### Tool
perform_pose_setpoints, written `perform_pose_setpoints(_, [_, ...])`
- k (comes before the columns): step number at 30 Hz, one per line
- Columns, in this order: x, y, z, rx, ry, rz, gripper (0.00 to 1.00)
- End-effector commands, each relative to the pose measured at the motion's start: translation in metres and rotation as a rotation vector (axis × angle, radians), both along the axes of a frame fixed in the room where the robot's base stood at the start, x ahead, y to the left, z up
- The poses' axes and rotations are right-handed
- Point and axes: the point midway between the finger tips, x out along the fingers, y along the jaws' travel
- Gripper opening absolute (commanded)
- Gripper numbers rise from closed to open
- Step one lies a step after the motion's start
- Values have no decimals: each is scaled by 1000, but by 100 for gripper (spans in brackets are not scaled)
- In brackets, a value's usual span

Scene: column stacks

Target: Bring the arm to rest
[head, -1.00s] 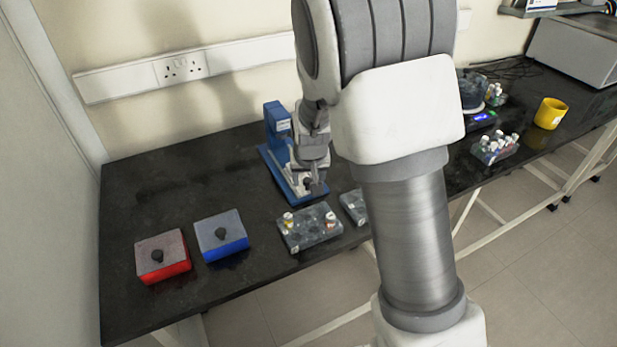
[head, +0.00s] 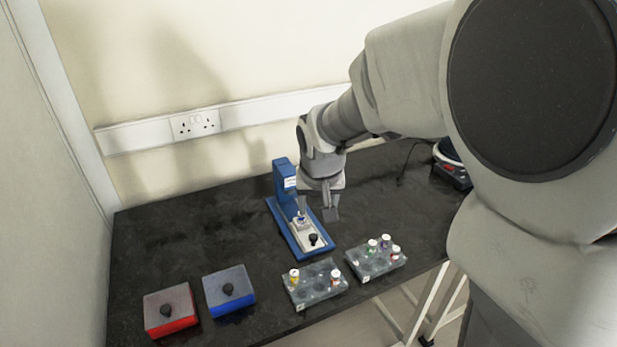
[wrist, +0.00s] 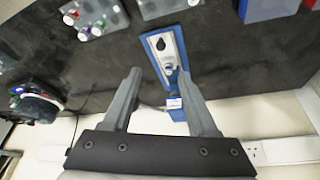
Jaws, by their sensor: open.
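My gripper (head: 318,206) is open and empty. In the head view it hangs above the black bench, beside and partly in front of the blue column stand (head: 283,180). In the wrist view my gripper's two fingers (wrist: 163,98) are spread wide, with the blue stand (wrist: 165,62) showing between and beyond them. The stand has a pale plate (head: 304,236) with a black knob on its base. No object is between the fingers.
A red box (head: 171,310) and a blue box (head: 229,290) sit at the front left. Two grey racks with capped vials, the left rack (head: 316,284) and the right rack (head: 377,258), lie in front of the stand. A dark device (head: 452,172) stands at right. A wall trunking (head: 265,108) runs behind.

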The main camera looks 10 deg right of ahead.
Motion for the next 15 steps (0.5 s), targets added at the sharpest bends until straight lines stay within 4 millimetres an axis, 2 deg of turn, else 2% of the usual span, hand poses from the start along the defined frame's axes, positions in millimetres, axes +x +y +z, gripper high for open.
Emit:
perform_pose_setpoints(3, [-3,0,6,0,0,1,59])
perform_pose_setpoints(15, [-5,-1,10,3,0,0,59])
